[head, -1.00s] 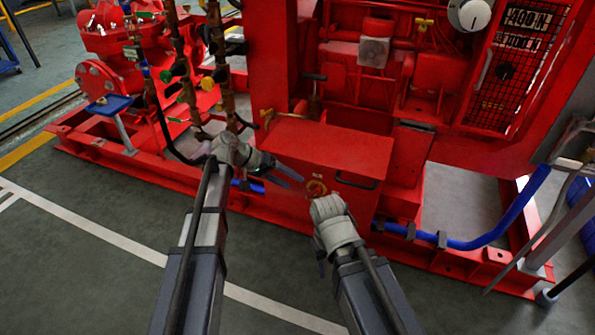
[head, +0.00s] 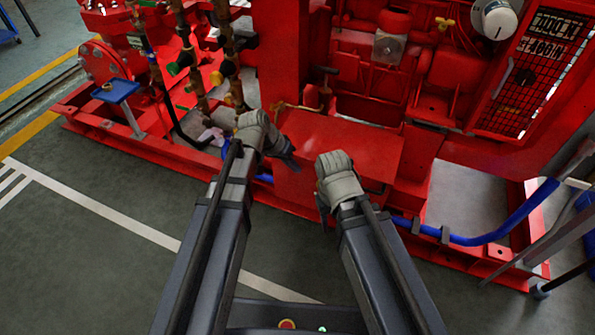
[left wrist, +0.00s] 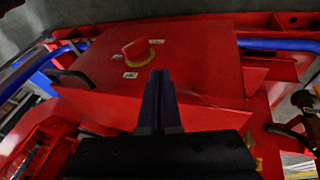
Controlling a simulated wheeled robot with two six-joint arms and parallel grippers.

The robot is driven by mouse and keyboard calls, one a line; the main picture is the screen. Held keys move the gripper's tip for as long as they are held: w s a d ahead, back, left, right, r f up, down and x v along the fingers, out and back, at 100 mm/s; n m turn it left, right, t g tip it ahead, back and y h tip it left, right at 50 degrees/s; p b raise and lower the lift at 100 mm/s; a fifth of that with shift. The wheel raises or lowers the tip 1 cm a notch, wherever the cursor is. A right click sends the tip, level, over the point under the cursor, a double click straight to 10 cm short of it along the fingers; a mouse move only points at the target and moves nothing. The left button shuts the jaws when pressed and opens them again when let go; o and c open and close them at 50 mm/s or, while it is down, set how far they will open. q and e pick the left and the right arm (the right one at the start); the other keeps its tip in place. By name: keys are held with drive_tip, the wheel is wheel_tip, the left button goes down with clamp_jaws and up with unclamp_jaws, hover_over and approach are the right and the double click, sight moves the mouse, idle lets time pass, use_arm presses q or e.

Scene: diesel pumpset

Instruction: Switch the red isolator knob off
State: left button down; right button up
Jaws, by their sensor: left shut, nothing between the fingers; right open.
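The red isolator knob (left wrist: 137,49) shows in the left wrist view on a red box face, with a yellow ring and small white labels around it. Its red grip lies at a slant; the label text is too small to read. My left gripper (left wrist: 161,75) is shut and empty, its tips close to the knob's ring in the picture; I cannot tell if they touch. In the head view my left gripper (head: 290,160) is in front of the red box (head: 345,140), and the knob is hidden. My right gripper (head: 334,165) is open, beside the left, its fingers mostly hidden.
A black handle (left wrist: 68,78) sits on the box near the knob. A blue hose (head: 480,239) runs along the red base frame at right. Pipes with valves (head: 187,70) stand left of the box. The floor (head: 80,250) at front left is clear.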

use_arm(q)
drive_tip(key=d+f+b, duration=0.6)
drive_tip(key=f+b, duration=0.2)
drive_tip(key=f, duration=0.1)
drive_tip(key=shift+w+f, duration=0.15)
drive_tip(key=shift+w, duration=0.1)
drive_tip(key=shift+d, duration=0.1)
drive_tip(key=shift+d+f+b, duration=0.1)
drive_tip(key=shift+f+b, duration=0.1)
drive_tip(key=shift+b, duration=0.1)
drive_tip(key=shift+f+b, duration=0.9)
drive_tip(key=shift+r, duration=0.15)
idle(0.6)
